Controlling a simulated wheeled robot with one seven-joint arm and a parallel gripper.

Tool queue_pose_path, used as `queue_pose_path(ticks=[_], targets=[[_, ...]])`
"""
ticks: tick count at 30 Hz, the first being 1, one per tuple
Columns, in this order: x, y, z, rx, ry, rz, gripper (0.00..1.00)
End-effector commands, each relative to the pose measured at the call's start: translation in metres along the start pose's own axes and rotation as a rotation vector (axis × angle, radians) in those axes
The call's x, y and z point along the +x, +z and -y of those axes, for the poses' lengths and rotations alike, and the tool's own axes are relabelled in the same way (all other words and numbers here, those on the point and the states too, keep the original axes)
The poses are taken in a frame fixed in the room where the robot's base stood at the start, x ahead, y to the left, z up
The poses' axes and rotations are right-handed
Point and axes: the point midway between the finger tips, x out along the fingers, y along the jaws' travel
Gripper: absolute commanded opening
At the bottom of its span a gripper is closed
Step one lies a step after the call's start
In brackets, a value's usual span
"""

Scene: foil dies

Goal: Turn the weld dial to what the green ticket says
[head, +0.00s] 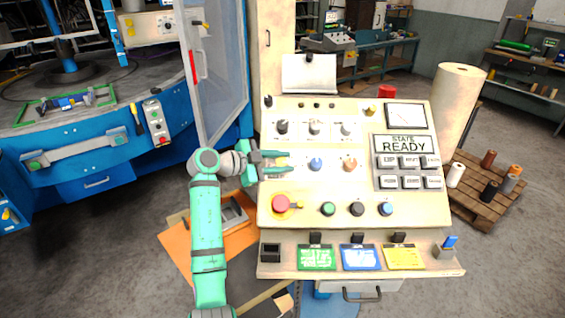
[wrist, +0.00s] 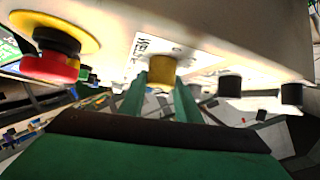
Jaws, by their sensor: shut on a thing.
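The control panel (head: 300,208) is a sloped cream console. My gripper (head: 288,162) reaches in from the left at its middle row of knobs. In the wrist view my gripper (wrist: 163,84) has its two green fingers closed on the sides of a yellow knob, the weld dial (wrist: 162,69). The dial sits on a white plate whose lettering is only partly readable. In the head view the fingers mostly hide the dial, and its setting cannot be read. The green ticket (head: 317,257) lies leftmost on the lower ledge; its writing is too small to read.
A blue knob (head: 316,164) and an orange-brown knob (head: 350,164) stand right of my gripper. A red emergency button (head: 281,203) is just below it. Blue (head: 360,257) and yellow (head: 404,257) tickets share the ledge. A cabinet door (head: 215,70) stands behind.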

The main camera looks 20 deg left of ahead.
Motion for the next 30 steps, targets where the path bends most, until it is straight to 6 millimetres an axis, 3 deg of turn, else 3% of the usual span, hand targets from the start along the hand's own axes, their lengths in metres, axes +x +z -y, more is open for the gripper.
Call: queue_pose_path(ticks=[15,16,18,30], targets=[[-0.0001,0.0024,-0.0008,0.008,0.016,0.004,0.08],[-0.0001,0.0024,-0.0008,0.008,0.016,0.004,0.35],[0.0000,0.0021,-0.0007,0.008,0.016,0.004,0.49],[-0.0067,0.0010,0.0003,0.009,0.014,0.002,0.49]])
